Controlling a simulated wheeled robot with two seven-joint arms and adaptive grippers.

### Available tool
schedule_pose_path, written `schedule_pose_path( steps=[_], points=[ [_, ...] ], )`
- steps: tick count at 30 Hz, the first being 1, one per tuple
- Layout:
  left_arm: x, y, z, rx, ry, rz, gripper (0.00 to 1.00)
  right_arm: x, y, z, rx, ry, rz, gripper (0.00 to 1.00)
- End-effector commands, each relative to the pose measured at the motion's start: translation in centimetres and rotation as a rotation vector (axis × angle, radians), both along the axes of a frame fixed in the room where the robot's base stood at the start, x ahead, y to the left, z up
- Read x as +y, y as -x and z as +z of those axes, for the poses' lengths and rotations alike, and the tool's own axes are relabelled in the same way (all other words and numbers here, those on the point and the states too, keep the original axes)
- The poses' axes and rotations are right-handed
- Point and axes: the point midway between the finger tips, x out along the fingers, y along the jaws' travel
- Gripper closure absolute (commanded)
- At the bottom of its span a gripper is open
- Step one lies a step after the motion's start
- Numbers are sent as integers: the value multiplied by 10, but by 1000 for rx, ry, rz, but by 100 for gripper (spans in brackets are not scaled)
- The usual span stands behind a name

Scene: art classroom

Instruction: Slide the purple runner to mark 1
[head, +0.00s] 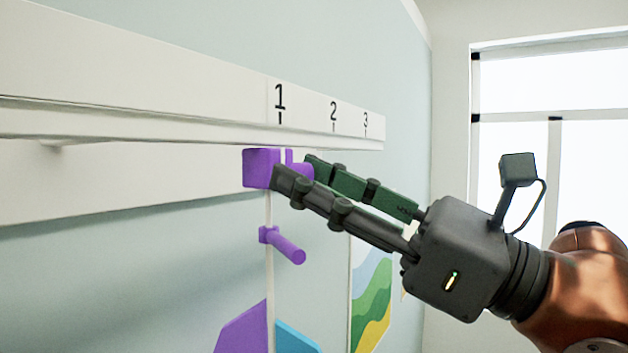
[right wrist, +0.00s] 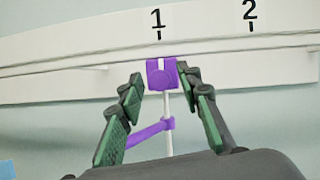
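The purple runner (head: 261,168) hangs under the white rail (head: 200,118). In the right wrist view the runner (right wrist: 162,79) is almost directly below mark 1 (right wrist: 157,23). In the head view mark 1 (head: 280,100) is on the rail's face, just above and right of the runner's block. My right gripper (head: 296,170) has its fingers at the runner's knob. In the right wrist view my right gripper (right wrist: 160,84) is open, one finger on each side of the runner, with small gaps showing. My left gripper is not in view.
Marks 2 (head: 333,113) and 3 (head: 366,122) lie farther right on the rail. A pale cord (head: 268,210) hangs from the runner, with a purple peg handle (head: 285,245) on it. Purple and blue shapes and a landscape picture (head: 371,295) are below. A bright window is at right.

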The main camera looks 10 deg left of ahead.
Motion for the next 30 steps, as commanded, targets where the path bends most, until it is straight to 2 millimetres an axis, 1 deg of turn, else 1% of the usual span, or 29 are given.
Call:
schedule_pose_path(
  steps=[8,11,14,24,30],
  points=[
    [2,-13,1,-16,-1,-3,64,0,0,-1,0,1,0,64],
    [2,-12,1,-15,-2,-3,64,-5,0,-2,1,1,-1,64],
    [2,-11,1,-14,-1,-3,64,-16,2,-7,0,-1,-3,64],
    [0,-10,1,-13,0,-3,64,-77,18,-34,2,1,-4,64],
    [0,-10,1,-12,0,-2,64,-101,25,-43,1,0,-3,64]
  ],
)
